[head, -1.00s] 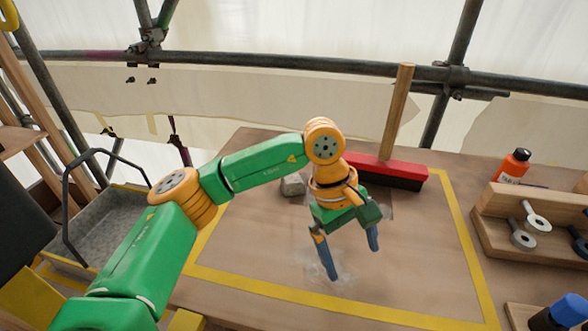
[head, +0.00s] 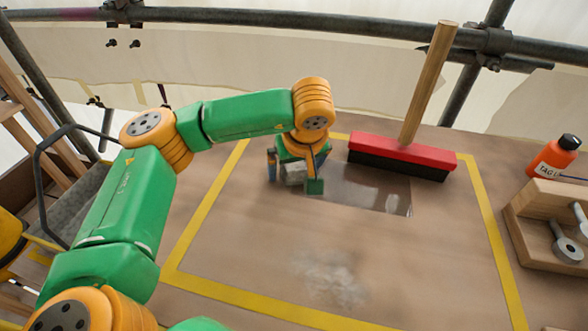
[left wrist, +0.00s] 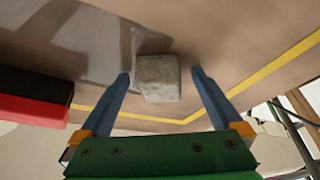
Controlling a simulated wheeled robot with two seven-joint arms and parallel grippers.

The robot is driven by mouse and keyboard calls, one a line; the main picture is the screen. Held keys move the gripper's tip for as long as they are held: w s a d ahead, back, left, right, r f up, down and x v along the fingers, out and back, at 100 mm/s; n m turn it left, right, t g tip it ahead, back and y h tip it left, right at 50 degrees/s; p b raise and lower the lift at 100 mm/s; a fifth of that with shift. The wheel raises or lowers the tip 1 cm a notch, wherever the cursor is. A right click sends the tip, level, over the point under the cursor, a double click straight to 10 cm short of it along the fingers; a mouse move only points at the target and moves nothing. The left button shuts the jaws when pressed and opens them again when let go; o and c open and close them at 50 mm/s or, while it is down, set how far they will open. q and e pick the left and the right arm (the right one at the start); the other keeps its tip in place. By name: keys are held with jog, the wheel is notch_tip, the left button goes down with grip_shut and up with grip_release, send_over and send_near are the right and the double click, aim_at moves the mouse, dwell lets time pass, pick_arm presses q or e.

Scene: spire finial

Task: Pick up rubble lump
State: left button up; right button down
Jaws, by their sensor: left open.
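The rubble lump (head: 295,173) is a small grey block on the brown board, near the back yellow line. In the left wrist view the lump (left wrist: 157,78) sits between the two blue fingers, with a gap on each side. My left gripper (head: 294,182) is open, its fingers either side of the lump, and partly hides it in the head view. The left gripper (left wrist: 160,84) holds nothing. My right gripper is not in view.
A red broom (head: 403,152) with a wooden handle stands right of the lump. A shiny patch (head: 372,189) and a dusty smear (head: 328,280) mark the board. An orange bottle (head: 554,156) and a wooden rack (head: 540,210) stand at the right. A grey tray (head: 75,205) is at the left.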

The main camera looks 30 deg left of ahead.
pick_arm(q)
jog(key=shift+s+d, duration=0.1)
grip_shut()
jog(key=shift+r, duration=0.15)
